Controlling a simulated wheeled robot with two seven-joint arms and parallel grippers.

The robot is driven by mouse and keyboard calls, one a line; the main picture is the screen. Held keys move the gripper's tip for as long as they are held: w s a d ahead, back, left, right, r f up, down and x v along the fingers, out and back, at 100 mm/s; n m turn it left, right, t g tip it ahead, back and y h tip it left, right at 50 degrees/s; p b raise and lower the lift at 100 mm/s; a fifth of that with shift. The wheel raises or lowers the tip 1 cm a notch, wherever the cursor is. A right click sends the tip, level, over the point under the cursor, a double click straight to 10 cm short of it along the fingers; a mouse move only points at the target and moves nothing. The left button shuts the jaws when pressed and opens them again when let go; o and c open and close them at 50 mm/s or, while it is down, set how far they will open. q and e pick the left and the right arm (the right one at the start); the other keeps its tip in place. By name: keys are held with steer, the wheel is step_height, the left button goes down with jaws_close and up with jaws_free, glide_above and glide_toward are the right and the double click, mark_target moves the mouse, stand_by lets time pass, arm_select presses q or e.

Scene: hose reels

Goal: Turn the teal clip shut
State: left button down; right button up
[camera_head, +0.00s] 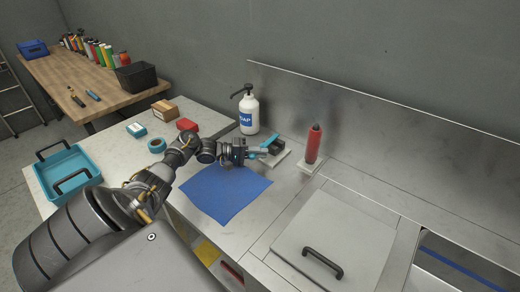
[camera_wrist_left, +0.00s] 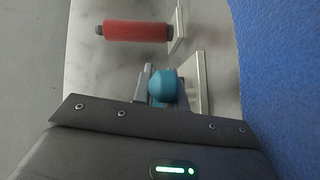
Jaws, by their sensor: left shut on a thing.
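The teal clip (camera_head: 264,149) is at the back of the counter, by a small pale base plate (camera_head: 280,158) with a dark part above it. In the left wrist view the clip shows as a rounded teal piece (camera_wrist_left: 163,86) in front of a pale plate (camera_wrist_left: 199,84). My left gripper (camera_head: 250,152) reaches in from the left and is shut on the teal clip. The gripper hides part of the clip, so its exact turn angle cannot be told. My right gripper is not in view.
A red cylinder (camera_head: 313,145) stands upright on a pale base just right of the clip. A white soap bottle (camera_head: 249,113) stands behind my gripper. A blue cloth (camera_head: 225,194) lies in front. A metal lid with a black handle (camera_head: 322,263) is at the front right.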

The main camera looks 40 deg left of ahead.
arm_select(q)
steer(key=shift+s+d+f, duration=0.25)
steer(key=shift+d+f, duration=0.05)
steer(key=shift+f, duration=0.15)
steer(key=c, duration=1.4)
jaws_free()
steer(key=shift+c, duration=0.2)
steer(key=shift+a+r, duration=0.15)
steer(key=shift+r, duration=0.1)
steer(key=shift+a, duration=0.1)
steer(key=shift+s+a, duration=0.25)
steer(key=shift+s, duration=0.05)
steer(key=b+v, duration=0.1)
steer(key=v, duration=0.7)
steer(key=shift+s+a+b, duration=0.25)
steer(key=shift+s+b, duration=0.05)
steer(key=shift+s+a+r, duration=0.25)
steer(key=shift+s+a, duration=0.1)
steer(key=shift+s, duration=0.1)
